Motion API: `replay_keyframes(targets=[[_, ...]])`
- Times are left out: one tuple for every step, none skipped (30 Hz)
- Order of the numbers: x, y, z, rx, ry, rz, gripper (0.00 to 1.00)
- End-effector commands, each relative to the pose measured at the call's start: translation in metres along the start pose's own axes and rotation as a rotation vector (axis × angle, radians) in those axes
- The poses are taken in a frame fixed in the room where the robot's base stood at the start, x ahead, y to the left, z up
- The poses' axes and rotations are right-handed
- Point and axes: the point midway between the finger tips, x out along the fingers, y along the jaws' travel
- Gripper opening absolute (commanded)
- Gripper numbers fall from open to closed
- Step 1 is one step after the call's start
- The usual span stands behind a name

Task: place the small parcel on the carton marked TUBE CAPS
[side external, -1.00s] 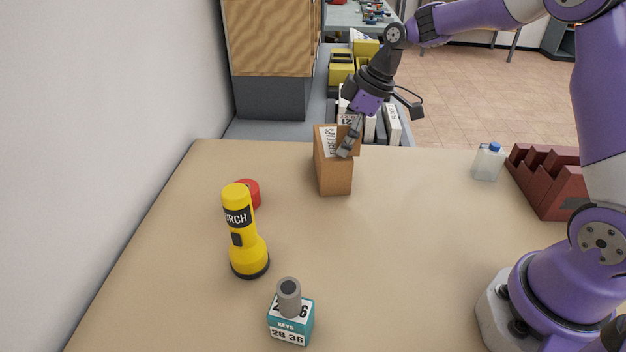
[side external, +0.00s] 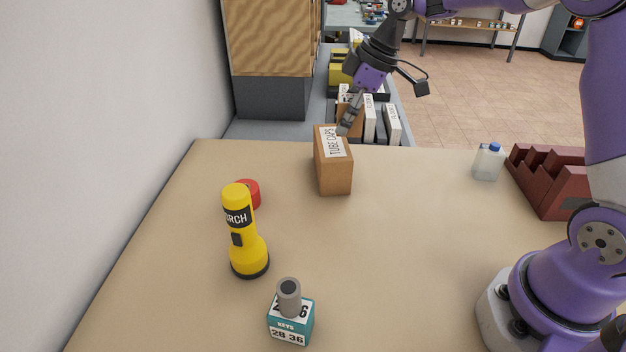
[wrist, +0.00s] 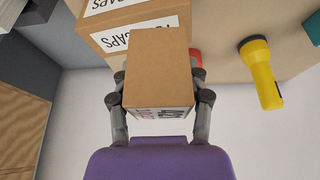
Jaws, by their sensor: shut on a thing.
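The carton marked TUBE CAPS (side external: 334,172) stands upright on the table, and its top label is readable in the side view. My gripper (side external: 346,126) is above and behind its far end, shut on the small parcel (side external: 355,122). In the side view the parcel is partly hidden by my fingers. In the wrist view the brown parcel (wrist: 158,62) sits between both fingers, its printed label facing my palm. The carton (wrist: 110,20) shows beyond it there, partly covered by it. The parcel appears raised clear of the carton, though the exact gap cannot be told.
A yellow torch (side external: 243,235), a red round item (side external: 251,192) and a teal keys box (side external: 290,322) with a grey cylinder on it stand nearer. A bottle (side external: 488,162) and a dark red rack (side external: 550,185) are at the right. The middle table is clear.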

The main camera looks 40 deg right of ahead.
Motion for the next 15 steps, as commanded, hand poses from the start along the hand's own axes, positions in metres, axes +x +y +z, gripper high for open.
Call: replay_keyframes(targets=[[-0.005, -0.013, -0.007, -0.009, 0.002, -0.001, 0.02], [-0.008, -0.020, -0.010, -0.009, 0.002, -0.002, 0.02], [-0.012, -0.029, -0.015, -0.010, 0.002, -0.001, 0.02], [-0.015, -0.035, -0.019, -0.010, 0.002, -0.001, 0.02], [-0.018, -0.042, -0.022, -0.010, 0.002, 0.000, 0.02], [-0.022, -0.051, -0.026, -0.009, 0.003, 0.000, 0.02], [-0.025, -0.058, -0.030, -0.010, 0.003, 0.000, 0.02], [-0.028, -0.064, -0.033, -0.010, 0.003, 0.000, 0.02], [-0.032, -0.073, -0.037, -0.009, 0.003, -0.001, 0.02], [-0.034, -0.078, -0.040, -0.010, 0.003, -0.001, 0.02], [-0.037, -0.084, -0.043, -0.009, 0.003, -0.001, 0.02], [-0.040, -0.090, -0.046, -0.009, 0.003, -0.001, 0.02], [-0.042, -0.094, -0.048, -0.008, 0.002, -0.002, 0.02], [-0.043, -0.098, -0.050, -0.008, 0.002, -0.001, 0.02], [-0.045, -0.101, -0.053, -0.006, 0.002, -0.002, 0.02]])
